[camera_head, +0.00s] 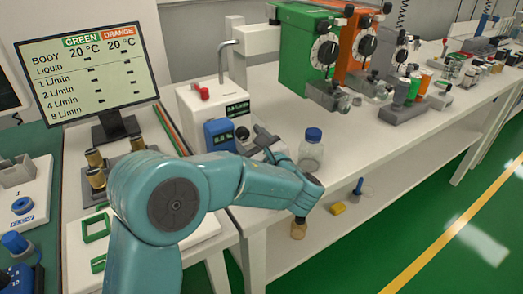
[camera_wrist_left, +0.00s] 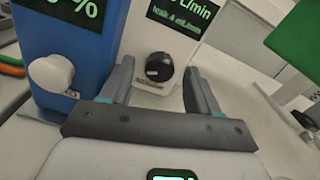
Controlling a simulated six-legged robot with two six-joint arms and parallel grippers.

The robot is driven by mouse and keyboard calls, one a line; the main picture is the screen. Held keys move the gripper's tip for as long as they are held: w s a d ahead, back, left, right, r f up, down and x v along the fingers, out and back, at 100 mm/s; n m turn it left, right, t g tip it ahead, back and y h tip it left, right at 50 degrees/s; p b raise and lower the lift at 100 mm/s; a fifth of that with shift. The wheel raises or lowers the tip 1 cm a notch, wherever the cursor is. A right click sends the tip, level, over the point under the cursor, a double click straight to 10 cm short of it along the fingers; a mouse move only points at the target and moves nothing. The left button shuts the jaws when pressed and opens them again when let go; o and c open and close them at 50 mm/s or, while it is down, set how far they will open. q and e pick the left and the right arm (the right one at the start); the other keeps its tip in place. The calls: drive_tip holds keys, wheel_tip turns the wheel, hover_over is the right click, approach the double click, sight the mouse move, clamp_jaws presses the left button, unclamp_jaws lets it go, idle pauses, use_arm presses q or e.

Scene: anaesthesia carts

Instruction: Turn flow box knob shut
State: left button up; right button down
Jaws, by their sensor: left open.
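The white flow box (camera_head: 205,98) stands at the left end of the white counter, with a black label reading L/min. Its round black knob (camera_head: 242,133) is low on the front face; in the left wrist view the knob (camera_wrist_left: 160,66) faces me. My left gripper (camera_head: 256,138) is in front of the box, its fingertips partly hidden in the head view. In the left wrist view the gripper (camera_wrist_left: 158,76) is open, and the knob appears between its two fingers. I cannot tell whether the fingers touch it. My right gripper is not in view.
A blue box (camera_head: 220,134) with a % display and white knob (camera_wrist_left: 50,73) stands close left of the gripper. A blue-capped bottle (camera_head: 311,150) is to the right. Green (camera_head: 300,55) and orange (camera_head: 357,45) units stand behind. A monitor (camera_head: 88,73) is at left.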

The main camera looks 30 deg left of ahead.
use_arm(q)
drive_tip(key=p+v, duration=0.1)
drive_tip(key=v, duration=1.4)
drive_tip(key=shift+s+d, duration=0.2)
drive_tip(key=shift+d, duration=0.1)
